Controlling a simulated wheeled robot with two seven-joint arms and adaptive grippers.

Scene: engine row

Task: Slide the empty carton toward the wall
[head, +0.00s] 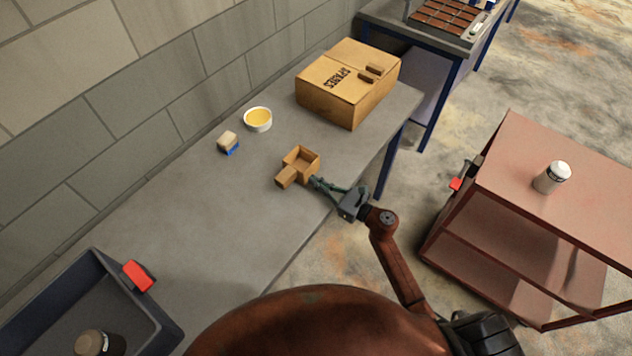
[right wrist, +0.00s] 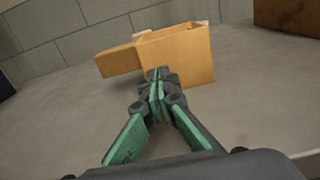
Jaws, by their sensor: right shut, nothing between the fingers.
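The empty carton (head: 302,162) is a small open brown box with a flap folded out. It stands on the grey table (head: 215,215) near the front edge, apart from the wall (head: 150,80). My right gripper (head: 315,182) is shut and empty, with its fingertips at the carton's near side. In the right wrist view the carton (right wrist: 178,55) stands just beyond the shut fingertips (right wrist: 156,75). They look close to or touching its near face; I cannot tell which. My left gripper is not in view.
A large SPARES box (head: 340,95) stands at the table's far end. A white bowl (head: 258,120) with yellow contents and a small blue-and-tan block (head: 228,143) sit between carton and wall. A dark bin (head: 100,270) is at lower left. A red cart (head: 500,180) stands right.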

